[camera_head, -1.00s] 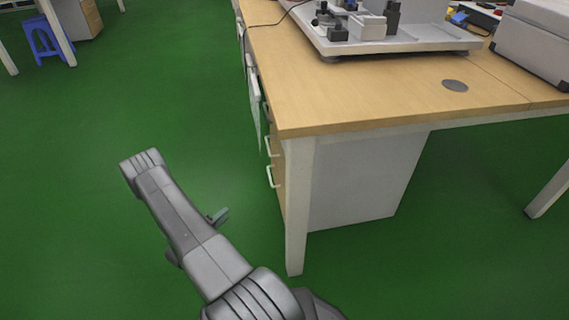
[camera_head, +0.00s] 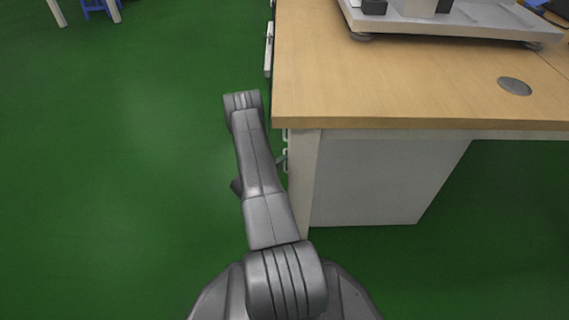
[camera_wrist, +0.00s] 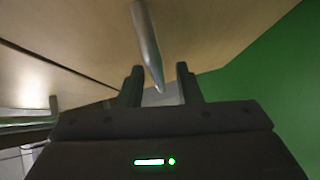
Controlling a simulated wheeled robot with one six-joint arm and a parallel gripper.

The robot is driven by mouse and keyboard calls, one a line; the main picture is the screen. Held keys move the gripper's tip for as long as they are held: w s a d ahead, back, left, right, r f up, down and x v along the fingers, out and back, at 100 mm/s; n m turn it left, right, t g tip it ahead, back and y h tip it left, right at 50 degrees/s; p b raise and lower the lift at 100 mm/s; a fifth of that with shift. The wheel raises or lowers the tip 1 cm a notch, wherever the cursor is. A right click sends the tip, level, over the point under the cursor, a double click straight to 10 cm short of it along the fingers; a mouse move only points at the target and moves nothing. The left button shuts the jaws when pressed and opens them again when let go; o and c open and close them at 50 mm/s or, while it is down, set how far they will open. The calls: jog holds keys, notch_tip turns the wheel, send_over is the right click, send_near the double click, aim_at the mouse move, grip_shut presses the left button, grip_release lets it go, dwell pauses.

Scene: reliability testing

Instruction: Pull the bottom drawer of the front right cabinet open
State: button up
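The front right cabinet (camera_head: 385,180) stands under the table, its white side facing me and its drawer fronts facing left, seen almost edge-on. Two pale handles show there, an upper one (camera_head: 285,136) and a lower one (camera_head: 284,160) close to my gripper. In the wrist view a grey bar handle (camera_wrist: 147,45) on a light wooden drawer front (camera_wrist: 75,35) reaches down between the fingers of my gripper (camera_wrist: 158,78). The fingers are apart, one on each side of the bar; contact cannot be told. In the head view my arm mostly hides the gripper.
Another handle (camera_wrist: 28,125) shows at the left in the wrist view.

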jog(key=shift+w+d, duration=0.2)
jog(key=shift+w, duration=0.05)
grip_shut()
jog(key=shift+a, duration=0.1)
